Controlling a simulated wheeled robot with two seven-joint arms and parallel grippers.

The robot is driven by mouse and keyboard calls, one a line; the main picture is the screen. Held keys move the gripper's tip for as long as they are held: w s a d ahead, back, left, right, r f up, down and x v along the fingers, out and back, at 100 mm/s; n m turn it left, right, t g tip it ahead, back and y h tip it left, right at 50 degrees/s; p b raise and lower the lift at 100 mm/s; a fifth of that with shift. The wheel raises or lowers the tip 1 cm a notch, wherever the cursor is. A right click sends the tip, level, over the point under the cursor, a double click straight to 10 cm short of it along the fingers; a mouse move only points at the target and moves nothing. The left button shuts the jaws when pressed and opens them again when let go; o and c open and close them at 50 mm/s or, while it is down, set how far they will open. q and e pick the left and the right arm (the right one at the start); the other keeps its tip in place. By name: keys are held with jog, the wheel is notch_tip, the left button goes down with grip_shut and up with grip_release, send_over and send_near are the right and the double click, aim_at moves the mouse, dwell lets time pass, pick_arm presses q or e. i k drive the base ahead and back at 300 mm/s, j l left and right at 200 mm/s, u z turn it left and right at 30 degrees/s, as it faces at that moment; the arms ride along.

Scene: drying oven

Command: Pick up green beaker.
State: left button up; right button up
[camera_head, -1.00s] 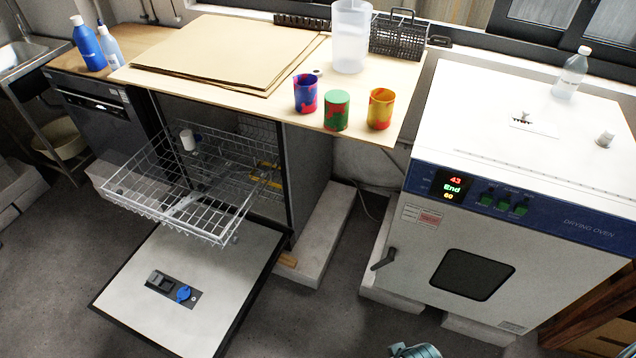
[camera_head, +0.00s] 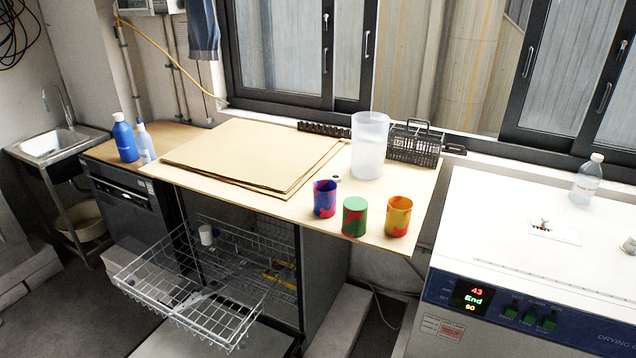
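The green beaker (camera_head: 354,217), green with red patches, stands near the front right edge of the wooden counter (camera_head: 278,208). Its top looks closed and green, unlike its neighbours. A blue and red beaker (camera_head: 325,199) stands just left of and behind it. A yellow and red beaker (camera_head: 397,216) stands to its right. Small gaps separate the three. Neither of my grippers is in the head view.
A tall translucent container (camera_head: 369,146) and a black wire basket (camera_head: 414,146) stand behind the beakers. Flat brown sheets (camera_head: 250,156) cover the counter's left. Below, a dishwasher rack (camera_head: 190,290) is pulled out. The drying oven (camera_head: 530,255) is at the right.

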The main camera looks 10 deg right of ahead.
aim_at(355, 209)
jog(key=l+u, duration=0.35)
jog(key=l, duration=0.3)
jog(key=k+l+u, duration=0.1)
jog(key=l+u, duration=0.2)
jog(key=l, duration=0.3)
